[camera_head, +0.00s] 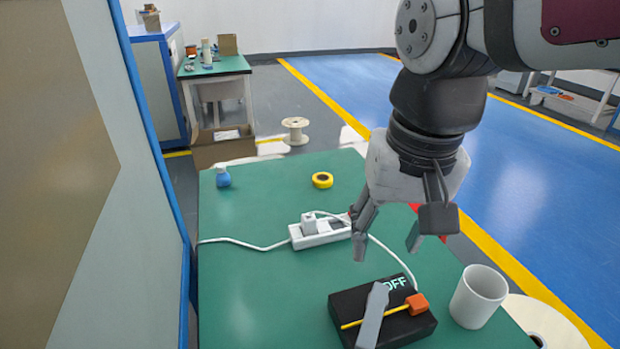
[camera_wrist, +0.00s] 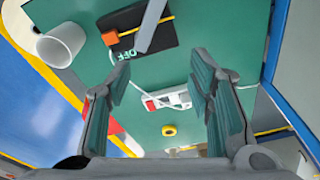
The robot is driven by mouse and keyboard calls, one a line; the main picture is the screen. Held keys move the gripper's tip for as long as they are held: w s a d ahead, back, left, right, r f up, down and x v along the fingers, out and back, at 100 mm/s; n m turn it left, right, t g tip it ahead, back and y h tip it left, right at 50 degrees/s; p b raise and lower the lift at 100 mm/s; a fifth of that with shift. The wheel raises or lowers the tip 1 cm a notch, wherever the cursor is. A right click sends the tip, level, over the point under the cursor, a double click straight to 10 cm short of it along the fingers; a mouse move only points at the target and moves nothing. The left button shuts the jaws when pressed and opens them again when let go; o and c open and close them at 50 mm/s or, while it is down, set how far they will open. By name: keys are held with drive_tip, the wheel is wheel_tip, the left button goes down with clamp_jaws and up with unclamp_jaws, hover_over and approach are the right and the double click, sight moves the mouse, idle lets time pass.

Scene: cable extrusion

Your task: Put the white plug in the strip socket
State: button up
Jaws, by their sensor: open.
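The white strip socket (camera_head: 322,238) lies on the green table; it also shows in the wrist view (camera_wrist: 174,99), between my fingers. The white plug (camera_head: 309,223) stands at the strip's left part in the head view; whether it is fully seated I cannot tell. A white cable arcs from the plug to the black box (camera_head: 348,306), which reads OFF and carries an orange knob (camera_head: 417,303) and a grey lever (camera_head: 372,316). My gripper (camera_head: 387,244) is open and empty above the table, right of the strip. Its spread fingers (camera_wrist: 160,80) frame the wrist view. My gripper hides part of the strip's right end.
A white mug (camera_head: 478,297) stands right of the box near the table's right edge. A yellow tape roll (camera_head: 322,180) and a blue bottle (camera_head: 222,177) stand further back. A second white cable runs left from the strip. The left table (camera_head: 232,290) is clear.

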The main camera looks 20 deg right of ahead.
drive_tip(key=s+f+n, duration=0.2)
drive_tip(key=s+n, duration=0.1)
drive_tip(key=s, duration=0.4)
drive_tip(key=shift+f+n, duration=0.3)
drive_tip(key=shift+s, duration=0.1)
wheel_tip(320, 180, up, 10)
drive_tip(key=t+p, duration=0.2)
drive_tip(key=p, duration=0.6)
